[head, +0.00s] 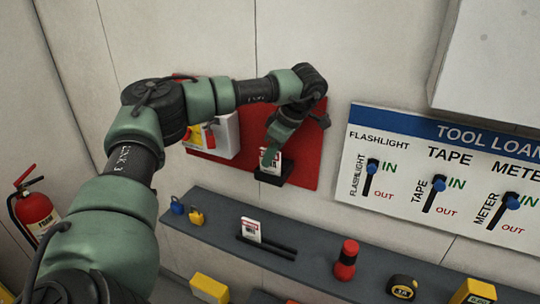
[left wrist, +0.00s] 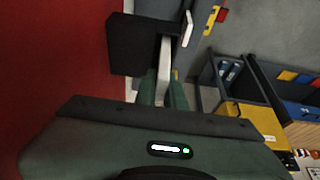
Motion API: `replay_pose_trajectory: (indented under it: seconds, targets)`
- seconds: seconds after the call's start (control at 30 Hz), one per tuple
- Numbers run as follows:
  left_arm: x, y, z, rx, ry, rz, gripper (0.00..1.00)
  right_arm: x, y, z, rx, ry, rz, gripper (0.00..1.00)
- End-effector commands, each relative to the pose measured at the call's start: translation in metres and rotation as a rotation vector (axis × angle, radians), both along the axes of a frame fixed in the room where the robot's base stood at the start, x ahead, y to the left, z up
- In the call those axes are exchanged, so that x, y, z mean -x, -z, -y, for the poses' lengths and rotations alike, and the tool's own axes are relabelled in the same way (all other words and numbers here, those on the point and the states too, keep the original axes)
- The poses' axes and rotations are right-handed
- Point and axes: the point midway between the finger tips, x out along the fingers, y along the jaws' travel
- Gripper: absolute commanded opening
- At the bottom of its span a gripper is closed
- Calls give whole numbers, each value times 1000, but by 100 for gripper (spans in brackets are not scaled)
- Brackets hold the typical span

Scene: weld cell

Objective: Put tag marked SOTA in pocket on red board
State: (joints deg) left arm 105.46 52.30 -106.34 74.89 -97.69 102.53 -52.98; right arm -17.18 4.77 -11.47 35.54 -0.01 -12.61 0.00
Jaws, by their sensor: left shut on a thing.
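A red board (head: 306,168) hangs on the wall, with a black pocket (head: 288,173) near its lower edge. The pocket also shows in the left wrist view (left wrist: 133,47). My left gripper (head: 273,151) is just above the pocket, pointing down, shut on a white tag with red and dark print (head: 269,157). The tag's print is too small to read. In the left wrist view the tag (left wrist: 164,62) is edge-on between the fingers and reaches the pocket's mouth. I cannot tell how deep it sits. My right gripper is not in view.
A white box with a red and yellow switch (head: 221,135) is left of the pocket. Below, a grey shelf (head: 330,281) carries padlocks (head: 196,216), another tag (head: 251,229) by black rails, a red-and-black cylinder (head: 346,260) and a tape measure (head: 403,287). A tool board (head: 440,180) is right.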

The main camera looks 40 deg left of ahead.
Motion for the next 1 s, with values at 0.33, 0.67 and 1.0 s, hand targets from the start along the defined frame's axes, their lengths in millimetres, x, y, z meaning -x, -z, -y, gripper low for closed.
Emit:
replay_pose_trajectory:
  seconds: [0.33,0.67,1.0]
  targets:
    - [0,2,0,0,0,0,32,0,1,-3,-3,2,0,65]
    - [-3,-13,6,-1,1,4,32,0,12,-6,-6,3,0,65]
    - [-11,-83,33,-1,1,4,32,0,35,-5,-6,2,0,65]
